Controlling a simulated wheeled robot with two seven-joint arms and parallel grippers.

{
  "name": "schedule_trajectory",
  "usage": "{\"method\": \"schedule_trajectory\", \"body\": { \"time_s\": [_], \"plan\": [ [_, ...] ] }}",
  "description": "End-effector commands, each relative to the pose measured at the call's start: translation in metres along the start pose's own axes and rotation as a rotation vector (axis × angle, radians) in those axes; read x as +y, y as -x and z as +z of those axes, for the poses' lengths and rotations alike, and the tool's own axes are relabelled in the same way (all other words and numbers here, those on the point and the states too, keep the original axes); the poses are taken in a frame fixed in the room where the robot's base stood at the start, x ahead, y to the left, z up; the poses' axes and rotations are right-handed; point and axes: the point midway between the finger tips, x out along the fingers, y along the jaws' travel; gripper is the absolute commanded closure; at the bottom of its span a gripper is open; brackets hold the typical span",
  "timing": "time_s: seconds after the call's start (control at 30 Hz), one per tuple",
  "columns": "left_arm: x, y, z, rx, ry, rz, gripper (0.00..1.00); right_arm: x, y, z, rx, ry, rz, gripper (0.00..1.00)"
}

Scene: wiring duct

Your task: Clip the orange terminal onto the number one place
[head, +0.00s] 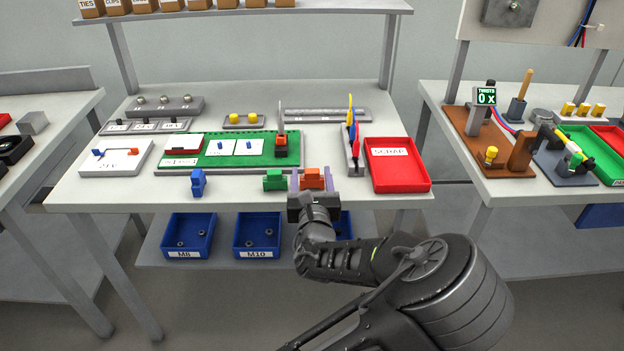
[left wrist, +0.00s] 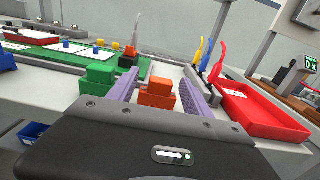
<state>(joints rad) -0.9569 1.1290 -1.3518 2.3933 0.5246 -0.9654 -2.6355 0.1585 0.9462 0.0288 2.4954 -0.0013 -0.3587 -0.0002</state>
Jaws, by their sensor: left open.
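The orange terminal (head: 312,178) stands upright on the front edge of the white table. My left gripper (head: 311,172) is open, with one purple finger on each side of the terminal. In the left wrist view the orange terminal (left wrist: 159,92) sits between the two fingers (left wrist: 158,84), with a gap visible at the left finger. A green terminal (head: 275,180) stands just left of the gripper and a blue terminal (head: 198,183) farther left. The green board (head: 225,161) behind carries white cards with blue pegs; I cannot read a number one on it. My right gripper is not in view.
An orange block with a grey upright (head: 281,147) stands at the board's right end. A rack with coloured upright tools (head: 353,150) and a red scrap tray (head: 398,181) are to the right. Blue bins (head: 188,236) sit on the shelf below.

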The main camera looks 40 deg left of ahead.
Motion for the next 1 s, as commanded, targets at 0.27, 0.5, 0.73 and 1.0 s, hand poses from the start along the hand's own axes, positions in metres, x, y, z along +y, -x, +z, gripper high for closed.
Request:
{"method": "schedule_trajectory", "body": {
  "time_s": [0.27,0.5,0.73,1.0],
  "plan": [
    [-0.001,-0.022,0.000,0.000,0.003,0.002,0.42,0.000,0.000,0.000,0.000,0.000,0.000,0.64],
    [-0.002,-0.051,-0.001,0.001,0.002,0.001,0.42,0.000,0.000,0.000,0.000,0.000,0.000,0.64],
    [-0.003,-0.052,-0.001,0.001,0.000,0.000,0.42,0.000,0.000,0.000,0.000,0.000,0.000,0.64],
    [-0.003,-0.052,-0.001,0.001,0.000,0.000,0.42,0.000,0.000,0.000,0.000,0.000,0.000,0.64]
  ]
}}
